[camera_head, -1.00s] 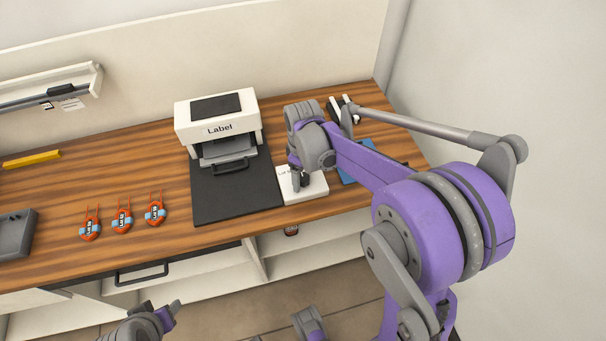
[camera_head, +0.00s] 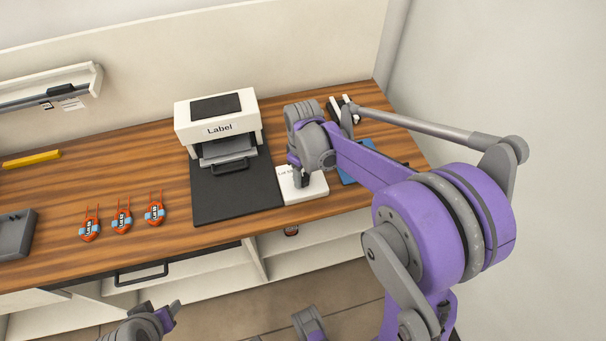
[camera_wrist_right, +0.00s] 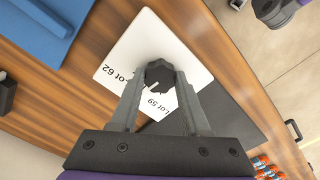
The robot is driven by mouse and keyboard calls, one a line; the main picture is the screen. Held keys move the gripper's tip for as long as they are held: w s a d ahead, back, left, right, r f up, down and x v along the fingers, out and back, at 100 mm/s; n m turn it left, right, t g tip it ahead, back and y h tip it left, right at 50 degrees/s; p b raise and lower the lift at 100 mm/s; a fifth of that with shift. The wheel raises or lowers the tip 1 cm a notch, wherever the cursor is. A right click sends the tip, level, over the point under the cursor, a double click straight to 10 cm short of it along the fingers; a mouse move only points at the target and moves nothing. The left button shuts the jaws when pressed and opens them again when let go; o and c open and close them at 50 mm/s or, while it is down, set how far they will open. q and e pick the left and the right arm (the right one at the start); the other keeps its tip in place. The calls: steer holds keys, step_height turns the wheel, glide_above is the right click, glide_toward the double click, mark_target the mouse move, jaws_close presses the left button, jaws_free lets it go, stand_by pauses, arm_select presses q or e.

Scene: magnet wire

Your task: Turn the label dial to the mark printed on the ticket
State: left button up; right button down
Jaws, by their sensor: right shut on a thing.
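The label dial is a white plate (camera_head: 314,188) with a dark knob (camera_wrist_right: 159,74), at the right of the dark mat. In the right wrist view the plate (camera_wrist_right: 122,52) shows printed marks "Lot 62" and "Lot 59". My right gripper (camera_wrist_right: 160,88) is shut on the dark knob from above. Its fingers hide part of the plate and any further marks. My left gripper (camera_head: 167,317) is low at the bottom edge of the head view, away from the counter; its jaws are unclear. I cannot pick out the ticket for certain; small printed slips (camera_head: 70,104) hang at the far left.
A white label printer (camera_head: 219,128) stands on the dark mat (camera_head: 232,200) left of the dial. Several orange parts (camera_head: 121,220) with "Lot" labels lie to its left. A grey tray (camera_head: 14,238) is at the left edge. A blue object (camera_head: 354,174) lies close right of the dial.

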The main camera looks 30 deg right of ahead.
mark_target(303, 177)
steer(key=m, duration=0.4)
steer(key=shift+m, duration=1.9)
steer(key=shift+c, duration=1.9)
jaws_free()
step_height(303, 177, up, 11)
steer(key=shift+p, duration=0.45)
